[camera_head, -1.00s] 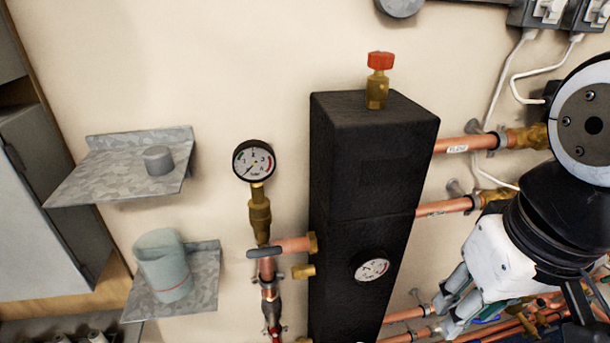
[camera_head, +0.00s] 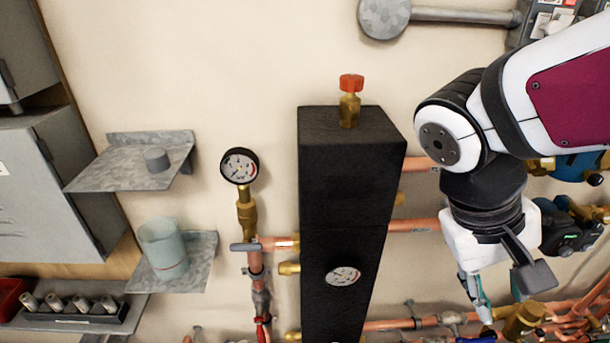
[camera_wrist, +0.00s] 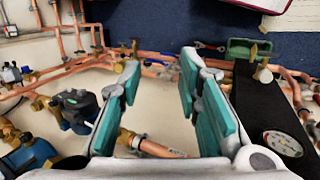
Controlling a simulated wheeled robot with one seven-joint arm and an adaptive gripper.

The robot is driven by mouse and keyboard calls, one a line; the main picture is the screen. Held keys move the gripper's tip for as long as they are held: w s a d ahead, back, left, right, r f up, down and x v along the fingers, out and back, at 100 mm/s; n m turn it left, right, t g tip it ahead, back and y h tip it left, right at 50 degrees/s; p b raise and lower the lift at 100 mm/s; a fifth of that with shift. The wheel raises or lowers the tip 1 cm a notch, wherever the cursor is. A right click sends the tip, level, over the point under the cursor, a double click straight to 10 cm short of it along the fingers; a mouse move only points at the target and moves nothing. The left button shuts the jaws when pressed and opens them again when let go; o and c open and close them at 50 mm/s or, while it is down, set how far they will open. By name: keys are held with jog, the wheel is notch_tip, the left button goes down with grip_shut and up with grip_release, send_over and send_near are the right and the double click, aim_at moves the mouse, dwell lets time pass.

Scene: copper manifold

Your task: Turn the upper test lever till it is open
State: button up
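No lever can be surely picked out as the upper test lever. A red lever (camera_head: 261,328) hangs lower on the same pipe. My gripper (camera_head: 493,298) is right of the block, fingers pointing down, apart from both levers. In the wrist view, my gripper (camera_wrist: 163,100) is open, its teal pads wide apart with nothing between them. A copper pipe end (camera_wrist: 160,149) shows beyond the fingers.
Copper pipes (camera_head: 412,225) run right from the block. A gauge (camera_head: 239,166) stands above the grey handle. Pumps and valves (camera_head: 575,228) crowd the right side.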

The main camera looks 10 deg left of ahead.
jog(key=w+a+n+t+h+p, duration=0.3)
jog(key=w+a+h, duration=0.15)
jog(key=a, duration=0.25)
jog(key=n+t+y+p, duration=0.7)
jog(key=n+t, duration=0.4)
jog(key=t, duration=0.4)
send_near(244, 251)
jog(key=w, duration=0.3)
jog(key=w+d+p, duration=0.1)
jog(key=w, duration=0.3)
jog(key=w+p, duration=0.1)
jog(key=w, duration=0.3)
jog(key=shift+d+r, duration=0.1)
jog(key=shift+d, duration=0.2)
jog(key=shift+s, duration=0.1)
grip_shut()
